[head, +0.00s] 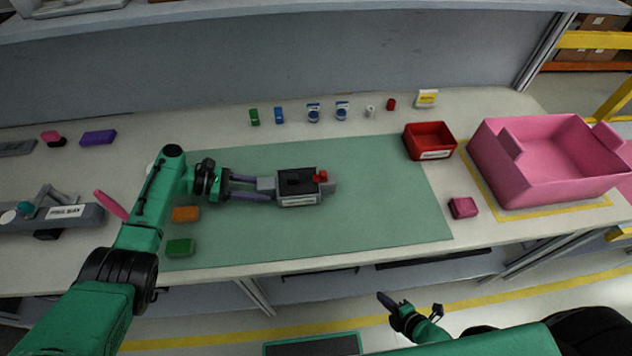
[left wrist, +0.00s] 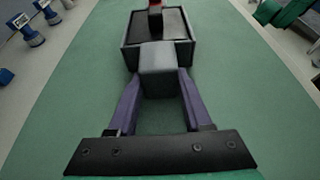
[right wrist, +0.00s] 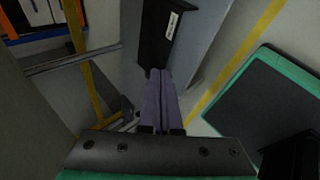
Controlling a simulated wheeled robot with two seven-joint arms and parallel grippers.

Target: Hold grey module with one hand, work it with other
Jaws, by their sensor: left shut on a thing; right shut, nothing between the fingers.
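The grey module (head: 298,200) lies on the green mat (head: 350,235). It has a dark top, a white label on its front side, a grey block at each end and a red part (head: 321,176) near its right end. My left gripper (head: 262,188) is shut on the grey block at the module's left end; the left wrist view shows both purple fingers against this block (left wrist: 158,68). My right gripper (head: 384,298) is shut and empty, off the bench's front edge and well away from the module. Its fingers (right wrist: 160,85) lie together in the right wrist view.
A red bin (head: 430,155) and a large pink crate (head: 545,180) stand to the right, with a crimson block (head: 462,208) nearer. Orange (head: 186,214) and green (head: 180,247) blocks lie by my left arm. Several small items line the back. The mat's right part is clear.

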